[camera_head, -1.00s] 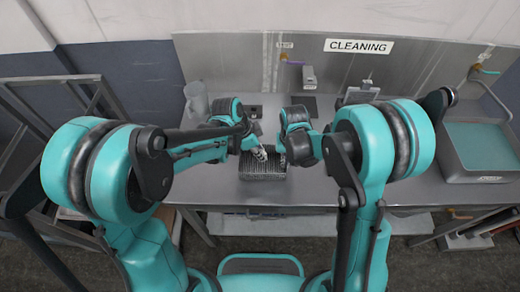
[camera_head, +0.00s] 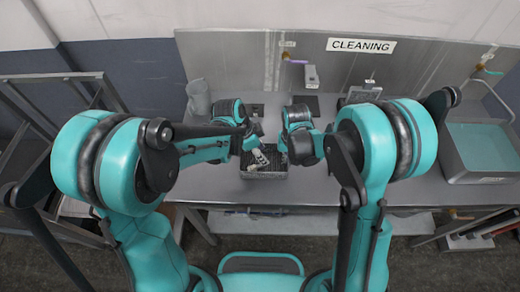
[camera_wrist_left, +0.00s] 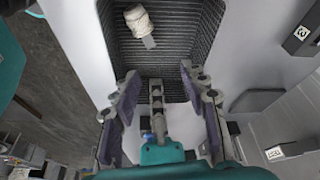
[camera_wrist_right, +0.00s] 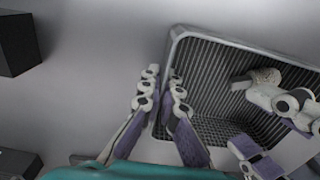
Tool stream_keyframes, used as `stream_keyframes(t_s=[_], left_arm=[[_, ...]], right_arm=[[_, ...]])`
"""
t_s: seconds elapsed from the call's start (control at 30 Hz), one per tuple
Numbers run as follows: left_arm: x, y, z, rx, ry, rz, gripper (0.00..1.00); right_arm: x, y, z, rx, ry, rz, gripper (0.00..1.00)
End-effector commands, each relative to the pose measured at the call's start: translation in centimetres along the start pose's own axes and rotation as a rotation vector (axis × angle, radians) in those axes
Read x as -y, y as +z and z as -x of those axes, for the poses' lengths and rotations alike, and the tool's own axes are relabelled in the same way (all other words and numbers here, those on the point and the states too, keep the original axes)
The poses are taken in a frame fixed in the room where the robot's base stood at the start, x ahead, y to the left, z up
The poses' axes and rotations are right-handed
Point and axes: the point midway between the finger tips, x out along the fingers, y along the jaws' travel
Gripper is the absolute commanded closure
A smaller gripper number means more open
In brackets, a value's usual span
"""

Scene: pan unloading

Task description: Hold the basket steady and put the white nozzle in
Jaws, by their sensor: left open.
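A dark grey ribbed basket (camera_head: 270,175) sits on the metal counter below both grippers. It fills the upper part of the left wrist view (camera_wrist_left: 185,45) and shows in the right wrist view (camera_wrist_right: 205,65). The white nozzle (camera_wrist_left: 140,22), pale with a grey stem, lies inside the basket; the right wrist view shows it too (camera_wrist_right: 262,76). My left gripper (camera_wrist_left: 158,80) is open over the basket, its spread fingers apart from the nozzle. My right gripper (camera_wrist_right: 163,82) has its fingers close together on either side of the basket's wall. The nozzle is hard to make out in the head view.
A grey pitcher (camera_head: 198,98) stands at the back left of the counter. A sink (camera_head: 480,150) is on the right. Dark boxes (camera_wrist_right: 15,45) lie on the counter. The counter's front, right of the basket, is clear.

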Motion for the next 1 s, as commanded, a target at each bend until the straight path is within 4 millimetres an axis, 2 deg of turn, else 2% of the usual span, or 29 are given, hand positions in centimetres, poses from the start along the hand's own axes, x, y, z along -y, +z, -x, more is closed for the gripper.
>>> stream_keyframes(t_s=[0.17,0.4,0.6,0.77,1.0], left_arm=[[0.0,0.0,2.0,0.0,0.0,0.001,0.56],[0.0,0.1,7.3,0.0,0.0,0.003,0.56],[0.0,0.0,10.6,0.0,0.0,0.001,0.56],[0.0,0.0,11.8,0.0,0.0,0.001,0.56],[0.0,0.0,11.9,0.0,0.0,0.001,0.56]], right_arm=[[0.0,0.0,0.0,0.0,0.0,0.0,1.0],[0.0,0.0,0.0,0.0,0.0,0.0,1.0],[0.0,0.0,0.0,0.0,0.0,0.0,1.0],[0.0,0.0,0.0,0.0,0.0,0.0,1.0],[0.0,0.0,0.0,0.0,0.0,0.0,1.0]])
